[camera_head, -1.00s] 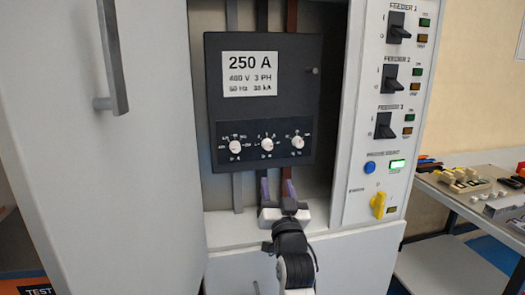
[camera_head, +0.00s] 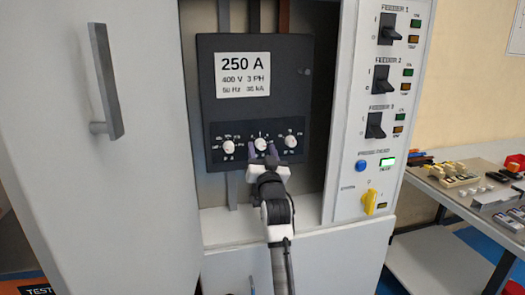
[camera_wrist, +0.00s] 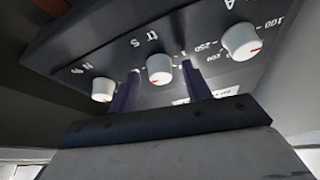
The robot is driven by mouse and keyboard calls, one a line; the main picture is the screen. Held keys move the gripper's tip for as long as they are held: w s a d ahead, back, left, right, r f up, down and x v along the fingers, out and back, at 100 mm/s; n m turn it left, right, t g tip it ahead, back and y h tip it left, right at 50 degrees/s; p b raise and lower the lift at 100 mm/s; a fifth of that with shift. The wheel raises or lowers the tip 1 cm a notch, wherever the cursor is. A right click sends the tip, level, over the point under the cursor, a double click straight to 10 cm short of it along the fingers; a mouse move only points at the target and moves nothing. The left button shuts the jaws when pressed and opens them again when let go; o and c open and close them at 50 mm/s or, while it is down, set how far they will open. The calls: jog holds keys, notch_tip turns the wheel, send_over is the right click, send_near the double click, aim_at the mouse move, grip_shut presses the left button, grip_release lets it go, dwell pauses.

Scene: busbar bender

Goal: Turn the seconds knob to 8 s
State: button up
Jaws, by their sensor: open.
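The seconds knob (camera_head: 261,144) is the white middle one of three on the dark breaker panel (camera_head: 213,105). In the wrist view, which is turned over, this knob (camera_wrist: 159,68) has a small red mark near its lower edge and an "s" printed beside it. My gripper (camera_head: 262,153) is open just below and in front of it in the head view. In the wrist view the two purple fingers lie to either side of the knob, with a gap at each side and no visible contact. The knob's exact setting is too small to read.
White knobs stand close on both sides, at left (camera_head: 228,147) and right (camera_head: 290,141). The open cabinet door (camera_head: 150,190) is at the left. The feeder switch panel (camera_head: 365,145) is at the right, with a cluttered bench (camera_head: 440,207) beyond.

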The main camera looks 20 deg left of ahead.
jog(key=c, duration=1)
jog(key=shift+f, duration=0.1)
jog(key=shift+d+f+n+b, duration=0.1)
jog(key=shift+n+b, duration=0.3)
jog(key=shift+b, duration=0.25)
jog(key=n+g+y+b, duration=0.1)
jog(key=n+b, duration=0.1)
jog(key=n+y+b, duration=0.1)
jog(key=n+b, duration=0.2)
jog(key=n+g+y+b, duration=0.1)
jog(key=n+b, duration=0.1)
jog(key=b, duration=0.1)
jog(key=shift+w+d+f+g+y, duration=0.1)
jog(key=shift+w+d+g+y, duration=0.05)
jog(key=shift+d+g+y, duration=0.2)
jog(key=shift+r+n+g+y+b, duration=0.15)
jog(key=shift+n+g+y+b, duration=0.25)
jog(key=shift+n+b, duration=0.6)
jog(key=shift+r+n+g+y+b, duration=0.15)
jog(key=shift+n+g+b, duration=0.35)
jog(key=shift+n, duration=0.9)
jog(key=shift+a+n, duration=0.1)
jog(key=shift+n, duration=0.2)
